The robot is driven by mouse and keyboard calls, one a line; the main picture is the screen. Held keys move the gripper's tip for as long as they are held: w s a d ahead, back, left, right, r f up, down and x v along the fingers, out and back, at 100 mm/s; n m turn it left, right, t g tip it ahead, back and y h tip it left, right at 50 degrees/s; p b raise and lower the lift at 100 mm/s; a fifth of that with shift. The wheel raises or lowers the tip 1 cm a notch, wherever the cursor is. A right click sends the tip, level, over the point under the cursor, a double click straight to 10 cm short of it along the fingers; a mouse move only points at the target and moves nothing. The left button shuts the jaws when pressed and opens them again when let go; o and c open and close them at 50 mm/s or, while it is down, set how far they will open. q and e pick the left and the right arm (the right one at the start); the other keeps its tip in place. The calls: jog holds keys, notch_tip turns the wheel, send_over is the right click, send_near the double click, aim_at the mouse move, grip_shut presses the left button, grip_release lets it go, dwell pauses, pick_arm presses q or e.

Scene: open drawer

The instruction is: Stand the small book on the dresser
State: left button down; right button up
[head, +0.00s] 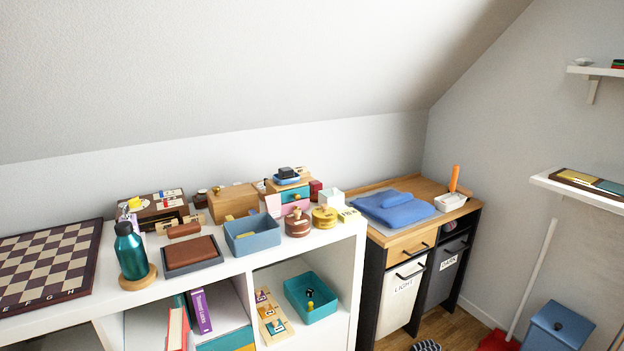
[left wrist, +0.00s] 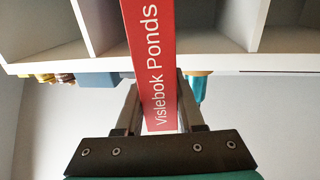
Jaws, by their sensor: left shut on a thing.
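My left gripper (left wrist: 158,92) is shut on a small red book (left wrist: 152,35) with white lettering on its spine, "Vislebok Ponds". A finger lies on each side of it in the left wrist view. In the head view a red and cream book (head: 177,328) shows at the bottom edge, by the left cubby of the white unit; it looks like the same book. I cannot tell whether it touches the unit. No gripper shows clearly in the head view. The white unit (head: 345,237) has a crowded top and open cubbies. My right gripper is not in view.
A teal bottle (head: 131,252), chessboard (head: 45,265), brown block in a grey tray (head: 191,253) and blue bin (head: 252,235) crowd the top. A purple book (head: 201,311) stands in the left cubby. The wood-topped cabinet (head: 411,240) holds folded blue cloth (head: 398,209).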

pick_arm(q)
jog(key=s+d+r+m+h+p, duration=0.1)
jog(key=s+d+r+h+p, duration=0.1)
jog(key=r, duration=0.5)
jog(key=s+d+r+m+h+p, duration=0.1)
jog(key=s+d+r+h+p, duration=0.1)
jog(key=s+d+r, duration=0.3)
jog(key=s+d+r+m+t+h+p, duration=0.1)
jog(key=s+d+r+m+h+p, duration=0.1)
jog(key=s+d+r, duration=0.2)
jog(key=s+r, duration=0.3)
jog(key=r, duration=0.3)
jog(key=shift+s, duration=0.25)
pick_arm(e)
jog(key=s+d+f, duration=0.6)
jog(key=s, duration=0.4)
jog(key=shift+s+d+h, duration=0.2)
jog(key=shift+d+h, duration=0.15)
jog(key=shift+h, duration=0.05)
